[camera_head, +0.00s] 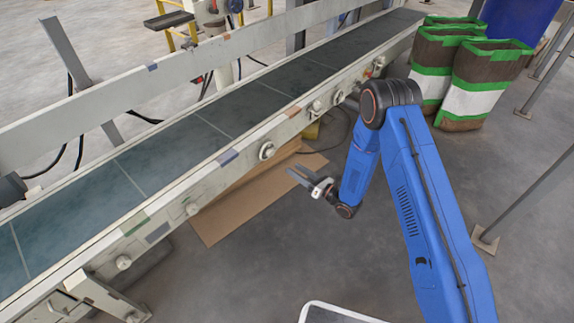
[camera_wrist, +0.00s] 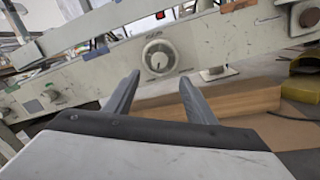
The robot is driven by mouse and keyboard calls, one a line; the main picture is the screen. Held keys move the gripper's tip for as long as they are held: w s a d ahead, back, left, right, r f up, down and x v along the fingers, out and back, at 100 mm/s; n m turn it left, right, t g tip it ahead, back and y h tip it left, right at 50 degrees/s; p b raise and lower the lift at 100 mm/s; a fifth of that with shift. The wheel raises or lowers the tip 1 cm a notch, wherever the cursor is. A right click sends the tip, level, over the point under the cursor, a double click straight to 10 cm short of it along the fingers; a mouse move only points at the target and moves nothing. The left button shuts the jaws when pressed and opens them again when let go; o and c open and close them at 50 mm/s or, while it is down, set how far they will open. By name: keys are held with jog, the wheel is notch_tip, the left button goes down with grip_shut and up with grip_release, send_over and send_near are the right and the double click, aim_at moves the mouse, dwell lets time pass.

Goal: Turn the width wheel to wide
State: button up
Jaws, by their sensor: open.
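A round pale dial with a darker centre knob, which looks like the width wheel (camera_wrist: 158,58), sits on the side rail of the conveyor in the wrist view. It shows small in the head view (camera_head: 267,151). Small marks surround it, but I cannot read them or its setting. My gripper (camera_head: 293,172) is open and empty in front of the rail, lower right of the wheel in the head view. In the wrist view my two fingers (camera_wrist: 159,78) are apart, pointing toward the wheel, with a gap before it. Nothing hides the wheel there.
The conveyor belt (camera_head: 190,143) runs diagonally behind the rail. Other knobs and fittings (camera_head: 315,107) sit along the rail. A flat cardboard sheet (camera_head: 225,222) lies on the floor below. Brown sacks with green bands (camera_head: 477,85) stand at upper right.

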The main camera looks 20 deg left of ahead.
jog(key=shift+v, duration=2.7)
